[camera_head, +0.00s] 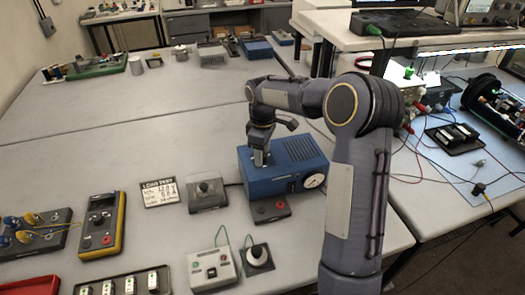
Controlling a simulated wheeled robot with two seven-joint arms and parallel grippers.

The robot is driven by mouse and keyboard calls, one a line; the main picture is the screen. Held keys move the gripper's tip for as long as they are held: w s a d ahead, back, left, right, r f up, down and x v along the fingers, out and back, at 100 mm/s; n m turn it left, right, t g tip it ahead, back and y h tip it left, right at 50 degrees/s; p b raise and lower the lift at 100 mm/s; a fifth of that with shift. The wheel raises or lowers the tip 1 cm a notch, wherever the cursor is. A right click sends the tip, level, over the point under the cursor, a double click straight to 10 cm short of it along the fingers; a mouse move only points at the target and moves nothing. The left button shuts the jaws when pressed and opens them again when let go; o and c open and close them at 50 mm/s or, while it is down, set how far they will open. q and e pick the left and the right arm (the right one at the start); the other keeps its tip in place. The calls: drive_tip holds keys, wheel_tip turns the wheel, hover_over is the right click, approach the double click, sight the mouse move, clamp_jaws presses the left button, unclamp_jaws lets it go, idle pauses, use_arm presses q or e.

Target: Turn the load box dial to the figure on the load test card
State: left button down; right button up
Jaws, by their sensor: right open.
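The load test card (158,192) lies on the table at left of centre. Its heading reads LOAD TEST; the smaller figures are too small to read surely. A blue box (296,152) with slots in its top, apparently the load box, stands right of the card. A round white-faced gauge (314,181) is on its front. My right gripper (260,157) points down at the left part of the box's top, open. Whether it touches anything there, and any dial under it, I cannot tell. My left gripper is not in view.
A grey unit with a black knob (205,187) stands between card and box. A terminal block (269,208) sits before the box. The table behind is mostly clear.

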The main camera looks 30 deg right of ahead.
drive_tip(key=shift+r, duration=0.1)
wheel_tip(320, 180, up, 7)
drive_tip(key=shift+b, duration=0.55)
drive_tip(key=shift+r, duration=0.3)
drive_tip(key=shift+s+r, duration=0.1)
drive_tip(key=shift+s, duration=0.05)
drive_tip(key=s+a+r+m+t+y, duration=0.1)
drive_tip(key=s+a+r+m+t, duration=0.1)
drive_tip(key=s, duration=0.6)
drive_tip(key=s+a+r+m+t+y, duration=0.1)
drive_tip(key=s+a+r+m, duration=0.15)
drive_tip(key=s, duration=0.55)
drive_tip(key=s+a+f+m+t+y, duration=0.1)
drive_tip(key=s+a+f+m, duration=0.1)
drive_tip(key=s, duration=0.4)
drive_tip(key=s+a+f+m+t, duration=0.1)
drive_tip(key=s+a+f+m, duration=0.2)
drive_tip(key=s, duration=0.4)
drive_tip(key=shift+a+f+t+y, duration=0.35)
drive_tip(key=shift+a+f, duration=0.4)
drive_tip(key=shift+a, duration=0.3)
